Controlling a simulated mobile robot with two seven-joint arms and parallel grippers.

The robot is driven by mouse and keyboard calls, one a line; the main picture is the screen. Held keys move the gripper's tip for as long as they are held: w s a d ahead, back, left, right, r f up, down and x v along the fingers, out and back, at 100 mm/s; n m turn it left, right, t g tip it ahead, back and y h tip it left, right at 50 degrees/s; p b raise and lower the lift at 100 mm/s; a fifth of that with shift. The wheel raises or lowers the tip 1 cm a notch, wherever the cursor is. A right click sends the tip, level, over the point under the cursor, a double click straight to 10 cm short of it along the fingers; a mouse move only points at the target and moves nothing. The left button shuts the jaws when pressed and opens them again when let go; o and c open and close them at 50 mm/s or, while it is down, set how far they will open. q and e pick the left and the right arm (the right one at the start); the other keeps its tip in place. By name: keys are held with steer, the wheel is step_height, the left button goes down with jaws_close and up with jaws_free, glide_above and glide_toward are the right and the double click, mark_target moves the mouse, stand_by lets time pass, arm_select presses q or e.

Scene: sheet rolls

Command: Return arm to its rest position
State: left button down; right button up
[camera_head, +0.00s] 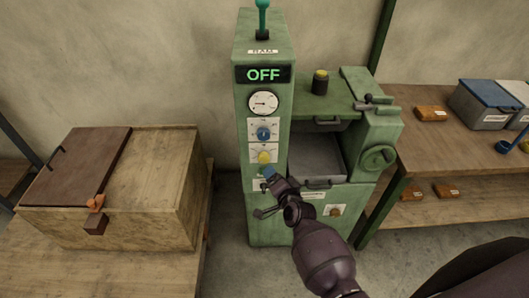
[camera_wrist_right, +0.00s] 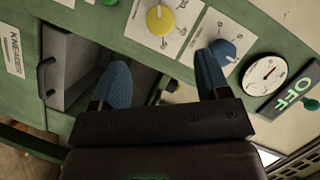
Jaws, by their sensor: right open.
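My right gripper (camera_head: 270,178) is in front of the lower control panel of a green machine (camera_head: 265,215). A yellow knob (camera_head: 265,157) sits just above the gripper in the head view and a blue knob (camera_head: 264,134) above that. In the wrist view the yellow knob (camera_wrist_right: 160,19) lies beyond the gap between the fingers, and the blue knob (camera_wrist_right: 222,53) is close behind the right finger; contact cannot be told. My left gripper is not in view.
The machine's display (camera_head: 263,75) reads OFF, above a round gauge (camera_head: 264,103). A handwheel (camera_head: 378,158) juts out at the machine's right. A wooden box (camera_head: 165,190) stands on the left table. A right shelf holds a blue-lidded bin (camera_head: 487,105). Floor shows between table and machine.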

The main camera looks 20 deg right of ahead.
steer(key=s+d+r+n, duration=0.2)
steer(key=s+r+n, duration=0.25)
steer(key=n, duration=0.45)
arm_select(q)
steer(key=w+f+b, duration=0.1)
steer(key=b, duration=0.1)
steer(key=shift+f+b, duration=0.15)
steer(key=shift+b, duration=0.25)
arm_select(e)
steer(key=s+d+f+n+g, duration=0.1)
steer(key=s+f, duration=0.2)
steer(key=s, duration=0.4)
steer(key=s+d+f+n+g, duration=0.1)
steer(key=s+d+f, duration=0.1)
steer(key=s, duration=0.5)
steer(key=s+d+f+n+g+h, duration=0.1)
steer(key=s+d+f, duration=0.1)
steer(key=s, duration=0.6)
steer(key=shift+f+g, duration=0.4)
steer(key=shift+f, duration=0.45)
